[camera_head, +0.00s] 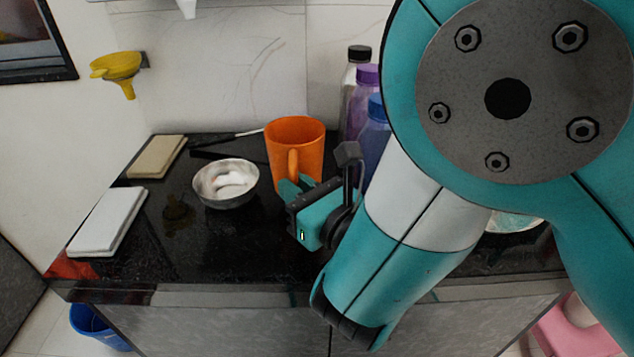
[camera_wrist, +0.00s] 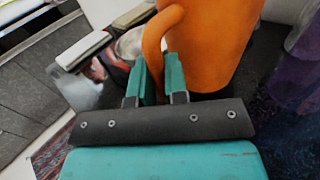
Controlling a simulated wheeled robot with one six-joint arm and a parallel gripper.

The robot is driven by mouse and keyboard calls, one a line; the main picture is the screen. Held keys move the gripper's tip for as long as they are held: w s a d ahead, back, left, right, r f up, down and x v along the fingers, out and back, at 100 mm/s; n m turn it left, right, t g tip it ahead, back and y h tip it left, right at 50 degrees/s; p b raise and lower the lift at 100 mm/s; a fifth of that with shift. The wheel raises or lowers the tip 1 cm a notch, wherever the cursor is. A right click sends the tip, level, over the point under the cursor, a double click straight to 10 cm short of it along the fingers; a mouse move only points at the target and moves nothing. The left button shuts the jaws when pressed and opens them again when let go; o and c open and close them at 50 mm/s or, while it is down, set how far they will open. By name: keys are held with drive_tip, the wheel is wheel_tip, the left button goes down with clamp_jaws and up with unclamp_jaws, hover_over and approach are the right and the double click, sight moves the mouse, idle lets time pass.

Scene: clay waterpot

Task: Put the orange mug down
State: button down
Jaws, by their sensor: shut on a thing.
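The orange mug (camera_head: 297,141) is upright at the back middle of the black counter (camera_head: 215,262), in front of the tiled wall. Its handle faces my gripper (camera_head: 295,186). In the wrist view the mug (camera_wrist: 212,45) fills the upper middle, and its handle comes down between the two teal fingers of my gripper (camera_wrist: 160,75). The fingers are shut on the handle. The mug's base is partly hidden by the fingers, so I cannot tell whether it touches the counter.
A metal bowl (camera_head: 212,197) is left of the mug. A purple-capped bottle (camera_head: 367,77), a black-capped bottle (camera_head: 358,54) and a blue-capped bottle (camera_head: 377,110) stand close to its right. A white block (camera_head: 108,220) and a beige block (camera_head: 157,157) lie at the left. The front middle counter is mostly clear.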

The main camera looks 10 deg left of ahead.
drive_tip(key=shift+f+b, duration=1.7)
drive_tip(key=shift+f, duration=0.2)
drive_tip(key=shift+f, duration=0.2)
drive_tip(key=c, duration=1.1)
unclamp_jaws()
drive_tip(key=shift+c, duration=0.2)
drive_tip(key=shift+r, duration=0.1)
